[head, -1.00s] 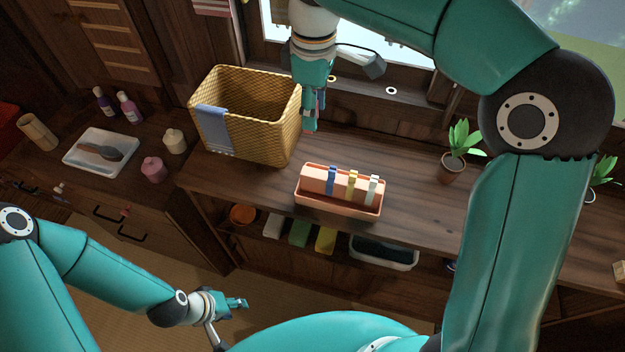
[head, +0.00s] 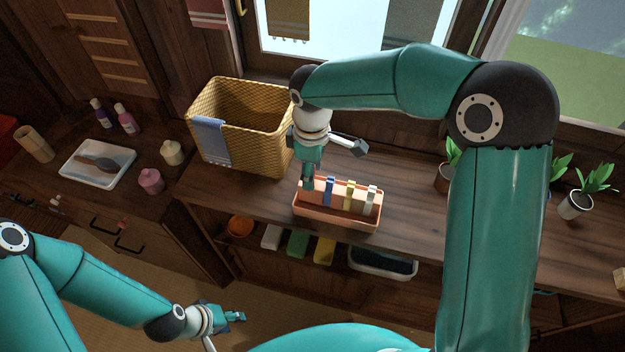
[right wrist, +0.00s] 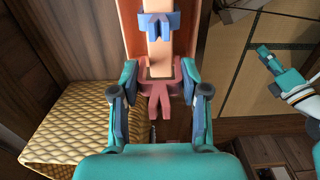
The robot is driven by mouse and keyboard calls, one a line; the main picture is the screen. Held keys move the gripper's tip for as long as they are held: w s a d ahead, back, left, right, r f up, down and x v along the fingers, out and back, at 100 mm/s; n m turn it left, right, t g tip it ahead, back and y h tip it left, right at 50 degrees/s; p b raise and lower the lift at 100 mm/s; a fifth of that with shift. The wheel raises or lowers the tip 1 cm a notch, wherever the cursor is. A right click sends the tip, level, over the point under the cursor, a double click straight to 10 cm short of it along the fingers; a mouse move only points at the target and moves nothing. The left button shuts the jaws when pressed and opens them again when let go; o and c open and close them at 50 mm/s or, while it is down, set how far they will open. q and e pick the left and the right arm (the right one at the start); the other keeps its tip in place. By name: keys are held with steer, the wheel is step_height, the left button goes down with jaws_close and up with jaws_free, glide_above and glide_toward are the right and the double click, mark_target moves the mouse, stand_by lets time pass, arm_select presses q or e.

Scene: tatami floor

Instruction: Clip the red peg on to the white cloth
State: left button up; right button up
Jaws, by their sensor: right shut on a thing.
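My right gripper (head: 308,184) is shut on the red peg (right wrist: 160,92), which shows between its fingers in the right wrist view. It is at the left end of the pink peg holder (head: 335,219); the peg's top is at the end of the holder's raised bar (right wrist: 159,63). Whether the peg touches the bar is unclear. A blue peg (head: 329,190), a yellow peg (head: 349,195) and a white peg (head: 370,200) sit on the bar. My left gripper (head: 236,317) is low at the left, away from the counter; its finger gap is unclear. I cannot pick out a white cloth with certainty.
A wicker basket (head: 262,150) with a blue cloth (head: 213,140) over its rim stands left of the holder. Potted plants (head: 576,205) stand to the right. An olive cloth (head: 290,22) and a grey cloth (head: 412,30) hang at the window.

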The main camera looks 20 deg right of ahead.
steer(key=shift+f, duration=2.1)
steer(key=shift+f, duration=0.3)
steer(key=o, duration=0.8)
steer(key=shift+r, duration=0.1)
steer(key=shift+r, duration=0.2)
